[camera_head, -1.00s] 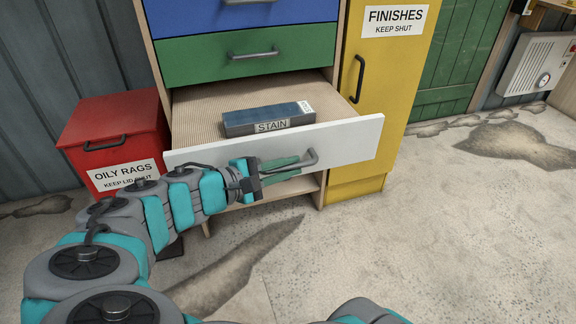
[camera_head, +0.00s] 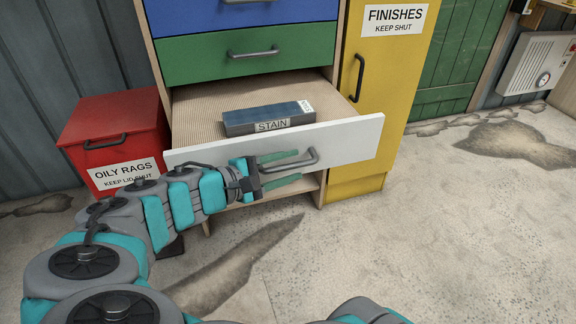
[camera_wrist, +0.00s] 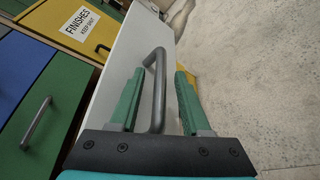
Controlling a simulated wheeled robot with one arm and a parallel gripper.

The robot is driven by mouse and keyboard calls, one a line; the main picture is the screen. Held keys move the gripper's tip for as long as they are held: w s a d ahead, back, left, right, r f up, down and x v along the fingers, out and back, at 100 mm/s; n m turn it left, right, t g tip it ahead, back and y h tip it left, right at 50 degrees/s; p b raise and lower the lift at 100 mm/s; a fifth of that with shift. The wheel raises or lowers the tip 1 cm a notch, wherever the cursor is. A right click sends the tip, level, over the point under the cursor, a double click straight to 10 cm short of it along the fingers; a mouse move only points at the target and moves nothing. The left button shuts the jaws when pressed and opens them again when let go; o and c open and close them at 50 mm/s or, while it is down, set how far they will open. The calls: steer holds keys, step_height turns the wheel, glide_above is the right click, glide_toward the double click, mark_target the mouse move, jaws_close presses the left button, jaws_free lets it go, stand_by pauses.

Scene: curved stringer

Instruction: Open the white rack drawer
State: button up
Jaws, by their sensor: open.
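The white rack drawer (camera_head: 350,142) stands pulled out, its ribbed inside showing, below a green drawer (camera_head: 200,58). A dark blue box labelled STAIN (camera_head: 268,118) lies in it. My gripper (camera_head: 290,167) is open at the drawer's front. In the wrist view my gripper (camera_wrist: 157,92) has its two green fingers apart on either side of the grey bar handle (camera_wrist: 156,88). The handle lies between the fingers, with a gap to the right finger; the left finger is close beside it. The white drawer front (camera_wrist: 125,60) also shows there.
A red OILY RAGS bin (camera_head: 115,130) stands left of the rack. A yellow FINISHES cabinet (camera_head: 385,90) stands to the right, its door shut. The concrete floor in front and to the right is clear.

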steer(key=v, duration=0.7)
steer(key=shift+s+a+r, duration=0.1)
steer(key=shift+s+a, duration=0.15)
steer(key=shift+a, duration=0.1)
